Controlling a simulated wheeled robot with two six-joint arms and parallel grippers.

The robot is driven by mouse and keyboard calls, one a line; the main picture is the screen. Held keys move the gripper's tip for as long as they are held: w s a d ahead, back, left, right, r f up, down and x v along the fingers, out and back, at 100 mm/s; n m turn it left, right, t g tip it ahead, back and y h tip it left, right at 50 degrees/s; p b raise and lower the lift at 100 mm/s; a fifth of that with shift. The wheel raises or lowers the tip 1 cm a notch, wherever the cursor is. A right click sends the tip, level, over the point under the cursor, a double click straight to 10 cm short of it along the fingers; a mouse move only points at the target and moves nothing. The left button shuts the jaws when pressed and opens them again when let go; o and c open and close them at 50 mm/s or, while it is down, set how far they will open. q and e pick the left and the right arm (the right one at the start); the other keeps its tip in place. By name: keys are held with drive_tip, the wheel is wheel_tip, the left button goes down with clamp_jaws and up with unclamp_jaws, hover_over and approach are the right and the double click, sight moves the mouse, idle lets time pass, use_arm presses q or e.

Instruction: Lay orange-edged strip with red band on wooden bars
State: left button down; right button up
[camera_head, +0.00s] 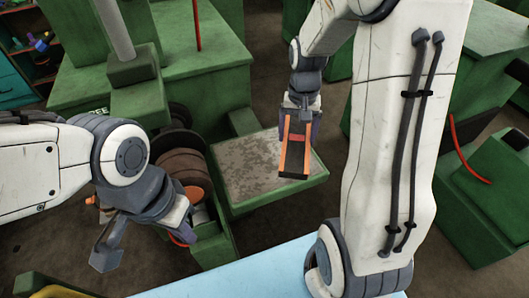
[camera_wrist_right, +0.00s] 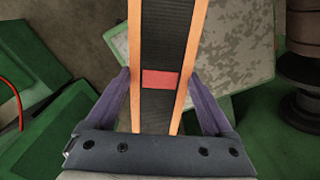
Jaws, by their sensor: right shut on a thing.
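The orange-edged strip (camera_head: 294,158) is dark, with a red band across it. My right gripper (camera_head: 299,132) is shut on it, and the strip shows above the pale-topped green table in the head view. In the right wrist view the strip (camera_wrist_right: 163,40) runs between the two fingers, with the red band near the fingertips. My left gripper (camera_head: 146,244) is at the lower left, its fingers apart and nothing seen between them. I cannot make out any wooden bars in either view.
The green table with a mottled pale top (camera_head: 245,172) lies beneath the strip. A brown drum (camera_head: 181,165) on a green machine stands to its left. A light blue surface (camera_head: 235,281) is at the front. Green machine blocks (camera_head: 481,190) stand at right.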

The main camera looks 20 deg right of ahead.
drive_tip(key=d+r+m, duration=0.1)
drive_tip(key=s+d+r+m, duration=0.1)
drive_tip(key=shift+d+r, duration=0.25)
drive_tip(key=shift+r, duration=0.05)
drive_tip(key=p, duration=0.4)
hover_over(266, 158)
drive_tip(key=shift+m, duration=0.4)
wheel_tip(266, 158, down, 7)
drive_tip(key=shift+r, duration=0.2)
wheel_tip(266, 158, down, 4)
drive_tip(key=shift+r+p, duration=0.1)
drive_tip(key=shift+p, duration=0.35)
drive_tip(key=shift+w, duration=0.1)
drive_tip(key=shift+f, duration=0.25)
drive_tip(key=shift+f, duration=0.15)
drive_tip(key=o, duration=1.1)
drive_tip(key=shift+o, duration=0.2)
